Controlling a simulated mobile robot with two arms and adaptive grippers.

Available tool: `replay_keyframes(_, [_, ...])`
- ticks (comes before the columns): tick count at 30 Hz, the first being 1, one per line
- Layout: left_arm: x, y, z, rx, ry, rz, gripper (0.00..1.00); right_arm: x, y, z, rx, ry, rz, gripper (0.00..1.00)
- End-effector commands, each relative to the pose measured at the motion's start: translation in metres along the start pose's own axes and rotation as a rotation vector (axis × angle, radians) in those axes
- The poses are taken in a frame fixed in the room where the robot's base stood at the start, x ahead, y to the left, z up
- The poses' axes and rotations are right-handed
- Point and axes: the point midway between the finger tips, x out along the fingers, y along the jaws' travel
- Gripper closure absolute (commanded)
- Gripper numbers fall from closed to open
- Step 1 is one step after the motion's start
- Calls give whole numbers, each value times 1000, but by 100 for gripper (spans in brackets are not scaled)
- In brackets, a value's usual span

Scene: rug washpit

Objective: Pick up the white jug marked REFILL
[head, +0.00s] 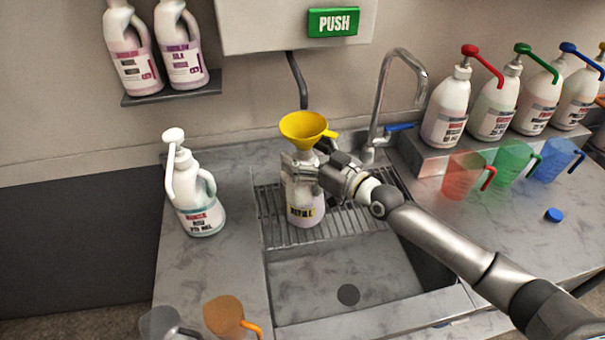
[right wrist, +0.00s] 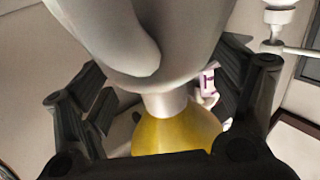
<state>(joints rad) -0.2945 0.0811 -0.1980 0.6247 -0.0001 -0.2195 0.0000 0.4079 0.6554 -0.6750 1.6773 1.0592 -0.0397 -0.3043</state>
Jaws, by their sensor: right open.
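The white jug marked REFILL (head: 306,214) stands upright on the wire rack in the sink. A yellow funnel (head: 304,128) sits in its top. My right gripper (head: 303,172) is at the jug's upper part, coming from the right, and hides part of it. In the right wrist view the pale jug (right wrist: 140,40) lies between the two spread dark fingers (right wrist: 165,98), with the yellow funnel (right wrist: 175,136) below it in the picture. The right gripper is open and around the jug. My left gripper does not show.
A pump jug (head: 198,200) stands on the counter left of the sink. The tap (head: 385,90) rises behind the sink. Several coloured pump bottles stand on a raised ledge (head: 425,150) at right, with coloured cups (head: 464,177) before them.

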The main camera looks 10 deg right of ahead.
Motion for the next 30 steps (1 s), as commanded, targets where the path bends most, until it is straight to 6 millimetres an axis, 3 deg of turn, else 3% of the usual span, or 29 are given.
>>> replay_keyframes(5, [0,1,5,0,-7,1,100,0,0,0,0,0,0,17])
replay_keyframes(24, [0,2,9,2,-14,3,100,0,0,0,0,0,0,99])
replay_keyframes(30, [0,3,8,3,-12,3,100,0,1,-5,-2,11,1,100])
